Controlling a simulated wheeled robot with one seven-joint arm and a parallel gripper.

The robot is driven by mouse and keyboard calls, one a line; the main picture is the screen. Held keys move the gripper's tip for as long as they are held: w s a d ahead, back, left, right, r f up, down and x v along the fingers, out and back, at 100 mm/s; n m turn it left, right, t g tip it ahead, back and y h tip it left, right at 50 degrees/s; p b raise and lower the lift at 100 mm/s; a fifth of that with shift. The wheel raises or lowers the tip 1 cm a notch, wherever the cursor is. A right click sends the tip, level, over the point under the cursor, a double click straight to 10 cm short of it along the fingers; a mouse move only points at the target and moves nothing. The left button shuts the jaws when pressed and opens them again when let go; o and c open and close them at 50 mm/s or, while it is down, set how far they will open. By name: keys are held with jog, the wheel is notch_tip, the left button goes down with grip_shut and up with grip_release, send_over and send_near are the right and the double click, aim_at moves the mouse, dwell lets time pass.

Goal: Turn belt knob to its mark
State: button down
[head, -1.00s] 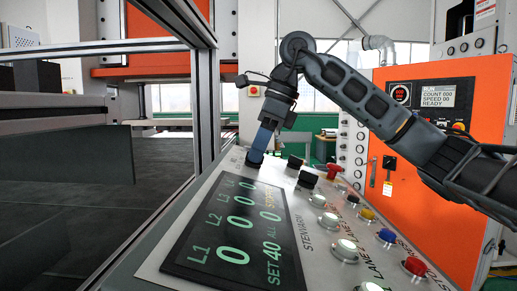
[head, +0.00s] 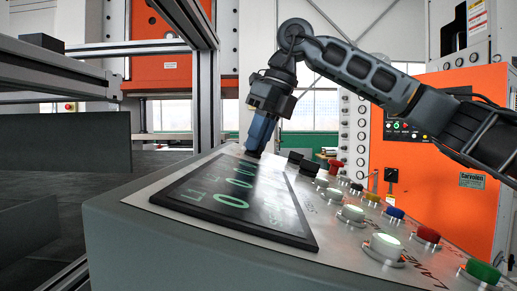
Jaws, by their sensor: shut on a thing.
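The sloped control panel (head: 142,194) stands in front of me with a dark display (head: 240,205) showing green digits. My gripper (head: 255,151), with blue fingers, points down at the panel's far end, just beyond the display. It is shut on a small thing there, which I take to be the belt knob. The fingers hide the knob, so neither its pointer nor its mark can be made out. Two black knobs or switches (head: 308,167) stand to the right of the fingers, apart from them.
Several coloured buttons run down the panel's right side, including a red mushroom button (head: 335,166), a white lit button (head: 384,246) and a green one (head: 483,272). An orange cabinet (head: 440,160) stands behind at right. A metal frame post (head: 207,95) rises left of my gripper.

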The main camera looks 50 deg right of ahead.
jog(key=shift+m+b, duration=0.45)
jog(key=shift+m, duration=0.45)
jog(key=c, duration=1.2)
grip_release()
jog(key=shift+o, duration=0.2)
jog(key=v, duration=0.8)
jog(key=shift+b, duration=0.4)
jog(key=shift+a, duration=0.1)
